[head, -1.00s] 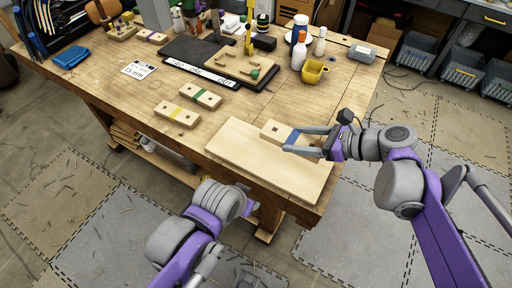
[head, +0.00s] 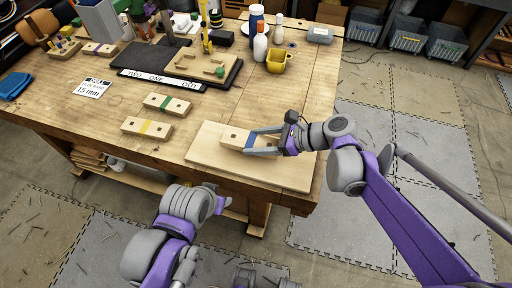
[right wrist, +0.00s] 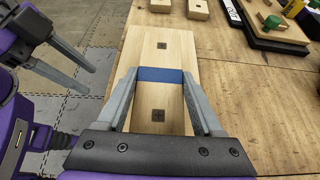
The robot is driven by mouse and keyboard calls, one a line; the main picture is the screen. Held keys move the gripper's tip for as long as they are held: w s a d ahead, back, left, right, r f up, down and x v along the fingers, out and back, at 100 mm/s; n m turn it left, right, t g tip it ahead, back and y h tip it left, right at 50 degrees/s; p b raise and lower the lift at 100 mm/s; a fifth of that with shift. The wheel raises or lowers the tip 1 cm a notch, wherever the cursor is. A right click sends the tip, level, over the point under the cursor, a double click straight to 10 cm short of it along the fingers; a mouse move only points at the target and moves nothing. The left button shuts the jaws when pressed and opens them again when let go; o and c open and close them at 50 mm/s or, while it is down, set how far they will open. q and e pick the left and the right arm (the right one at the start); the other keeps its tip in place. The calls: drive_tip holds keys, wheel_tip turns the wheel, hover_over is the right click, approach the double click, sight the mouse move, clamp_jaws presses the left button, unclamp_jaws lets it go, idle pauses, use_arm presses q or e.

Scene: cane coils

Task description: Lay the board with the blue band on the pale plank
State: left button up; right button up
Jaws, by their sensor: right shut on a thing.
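The board with the blue band (head: 234,138) is a pale wooden block with dark square marks. My right gripper (head: 250,142) is shut on it across the blue band; the right wrist view also shows the board (right wrist: 160,98) between the fingers. The board is over the pale plank (head: 205,152), roughly lengthwise along it. I cannot tell whether it touches the plank or hangs just above. The plank lies flat near the workbench's front right corner. My left gripper (right wrist: 88,80) is empty beside the bench, its two fingers apart; the head view mostly hides it behind its own arm.
A green-banded board (head: 167,105) and a yellow-banded board (head: 147,128) lie left of the plank on the workbench (head: 60,115). Bare bench lies between the cup and plank.

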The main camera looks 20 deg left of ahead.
drive_tip(key=shift+f, duration=1.75)
drive_tip(key=shift+f, duration=0.1)
drive_tip(key=o, duration=1.4)
drive_tip(key=shift+o, duration=0.2)
drive_tip(key=shift+r, duration=0.2)
drive_tip(key=v, duration=1.2)
drive_tip(key=shift+f, duration=0.1)
